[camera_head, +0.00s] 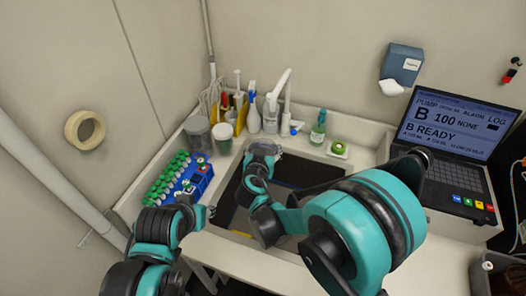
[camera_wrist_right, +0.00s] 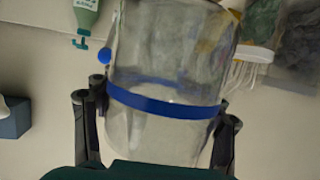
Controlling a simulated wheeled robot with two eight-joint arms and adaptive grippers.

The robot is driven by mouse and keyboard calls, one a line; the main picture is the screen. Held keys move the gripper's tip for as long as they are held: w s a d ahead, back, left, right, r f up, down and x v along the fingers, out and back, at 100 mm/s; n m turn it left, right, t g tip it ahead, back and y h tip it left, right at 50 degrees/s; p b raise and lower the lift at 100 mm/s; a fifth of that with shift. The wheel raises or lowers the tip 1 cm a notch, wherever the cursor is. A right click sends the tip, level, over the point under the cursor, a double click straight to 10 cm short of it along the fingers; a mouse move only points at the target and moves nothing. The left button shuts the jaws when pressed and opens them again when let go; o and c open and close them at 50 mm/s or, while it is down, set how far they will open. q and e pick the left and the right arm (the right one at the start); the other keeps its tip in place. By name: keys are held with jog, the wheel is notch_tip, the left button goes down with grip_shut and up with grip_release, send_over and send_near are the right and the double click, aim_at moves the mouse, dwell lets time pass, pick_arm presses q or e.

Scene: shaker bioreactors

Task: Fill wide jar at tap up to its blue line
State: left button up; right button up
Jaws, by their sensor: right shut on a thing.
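The wide jar (camera_wrist_right: 165,70) is clear glass with a blue line (camera_wrist_right: 165,102) around it, and it fills the middle of the right wrist view. My right gripper (camera_wrist_right: 160,125) is shut on it, one finger on each side. In the head view my right gripper (camera_head: 262,165) is over the sink (camera_head: 232,219), just in front of the white tap (camera_head: 280,92). Only a little of the jar's clear rim shows there. I cannot make out a water level in it. My left gripper (camera_head: 203,211) is low at the sink's left edge, its fingers unclear.
A blue rack (camera_head: 198,180) with green-capped tubes stands left of the sink. Jars, a yellow holder and a wash bottle (camera_head: 253,112) stand behind it. A green bottle (camera_head: 318,128) and green tape roll (camera_head: 338,148) are right of the tap. A laptop (camera_head: 450,135) is far right.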

jog(key=shift+w+d, duration=0.25)
jog(key=shift+w, duration=0.65)
jog(key=w+d, duration=0.2)
jog(key=w, duration=0.7)
jog(key=shift+d, duration=0.1)
